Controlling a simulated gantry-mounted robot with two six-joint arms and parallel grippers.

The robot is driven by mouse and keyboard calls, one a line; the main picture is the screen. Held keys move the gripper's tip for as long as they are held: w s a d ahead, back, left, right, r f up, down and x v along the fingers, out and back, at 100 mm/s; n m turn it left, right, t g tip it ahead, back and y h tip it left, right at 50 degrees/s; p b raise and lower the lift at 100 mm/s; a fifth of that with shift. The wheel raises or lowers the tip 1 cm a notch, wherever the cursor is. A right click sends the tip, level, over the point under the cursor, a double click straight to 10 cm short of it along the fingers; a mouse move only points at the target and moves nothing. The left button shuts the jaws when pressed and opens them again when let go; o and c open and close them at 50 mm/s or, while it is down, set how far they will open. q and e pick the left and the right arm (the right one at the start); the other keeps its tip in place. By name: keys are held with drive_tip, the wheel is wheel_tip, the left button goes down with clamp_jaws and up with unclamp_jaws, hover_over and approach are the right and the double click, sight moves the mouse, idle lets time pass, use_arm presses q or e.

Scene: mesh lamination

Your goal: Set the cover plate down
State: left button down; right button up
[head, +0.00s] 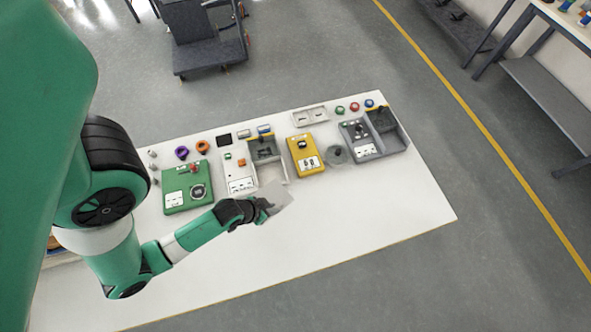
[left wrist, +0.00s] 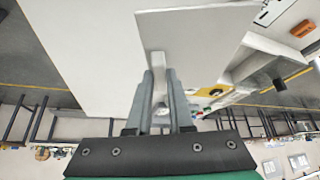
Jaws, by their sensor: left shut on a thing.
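The cover plate (head: 277,196) is a flat light-grey sheet over the white table, in front of the open grey-white housing (head: 272,172). My left gripper (head: 263,207) is shut on the cover plate at its near edge. In the left wrist view the plate (left wrist: 195,40) spreads out beyond the fingers (left wrist: 160,90), which pinch a small tab on it. The plate looks held above the table, but I cannot tell how high. My right gripper is not in view.
The white table (head: 340,230) is bare along its front. Behind the plate stand a green box (head: 186,186), a yellow box (head: 306,152) and a grey box (head: 362,140). Several small coloured parts, including a purple ring (head: 181,153), lie along the back.

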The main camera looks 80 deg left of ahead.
sight(287, 205)
use_arm(q)
drive_tip(key=w, duration=0.1)
drive_tip(key=w+a+f, duration=0.1)
drive_tip(key=w, duration=0.1)
drive_tip(key=w+f, duration=0.1)
drive_tip(key=shift+w+a+f+b, duration=0.15)
drive_tip(key=shift+w+f+b, duration=0.05)
drive_tip(key=shift+w+b, duration=0.15)
drive_tip(key=b+x, duration=0.1)
drive_tip(key=x, duration=0.2)
drive_tip(key=w+x, duration=0.1)
drive_tip(key=x, duration=0.1)
drive_tip(key=shift+w+f+b, duration=0.1)
drive_tip(key=shift+f+b, duration=0.1)
drive_tip(key=shift+b, duration=0.15)
drive_tip(key=shift+w+f, duration=0.2)
drive_tip(key=shift+f, duration=0.05)
wheel_tip(287, 205, down, 3)
drive_tip(key=shift+f+b, duration=0.1)
drive_tip(key=shift+b, duration=0.7)
drive_tip(key=c, duration=0.8)
unclamp_jaws()
